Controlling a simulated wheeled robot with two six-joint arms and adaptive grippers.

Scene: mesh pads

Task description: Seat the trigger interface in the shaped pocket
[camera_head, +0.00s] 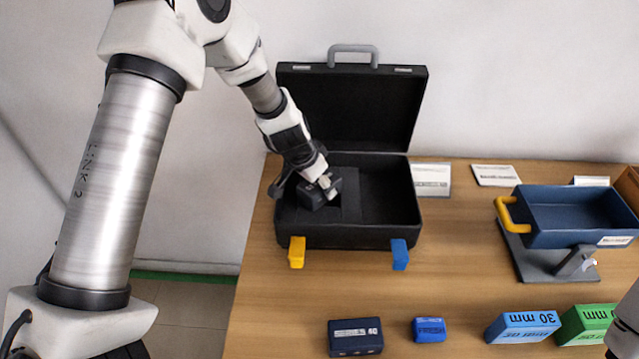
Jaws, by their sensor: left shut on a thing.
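My left gripper (318,184) reaches down into the open black case (390,236) and is shut on a small dark block, which I take to be the trigger interface (314,197). The block is at the left part of the case interior. The gripper and the block cover the place below them, so I cannot tell whether the block touches the pocket or is seated. Dark insert edges (351,205) show beside the block. The case lid (350,108) stands open at the back.
A dark box (355,337), small blue box (429,330), and blue (522,327) and green (586,325) 30 mm blocks lie in front. A blue tray (567,239) stands right. The middle table is clear.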

